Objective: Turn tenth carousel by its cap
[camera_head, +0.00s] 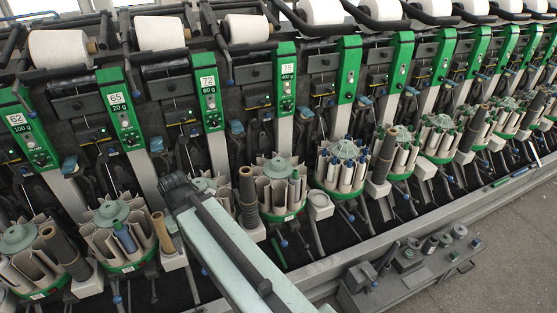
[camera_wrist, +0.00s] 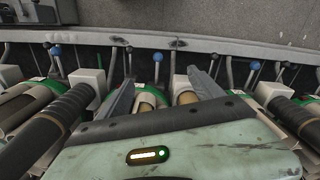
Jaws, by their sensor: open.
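A row of carousels with green rims and pale upright pockets runs along the machine in the head view. Several have a grey-green cap, such as the left carousel cap (camera_head: 111,213), the middle one (camera_head: 277,166) and one further right (camera_head: 344,150). I cannot tell which is the tenth. My gripper (camera_wrist: 160,74) is open in the wrist view, its two fingers apart. Between and beyond them are a green rim and tan tubes (camera_wrist: 187,97), partly hidden. In the head view my arm covers part of a carousel (camera_head: 209,184) and my fingers are not clear.
Dark tubes (camera_head: 248,196) stand beside the carousels, close to my arm. Green numbered panels (camera_head: 209,98) rise behind, with white cones (camera_head: 246,28) above. A grey rail (camera_head: 330,262) edges the machine. A grey tool tray (camera_head: 410,270) lies by the floor at right.

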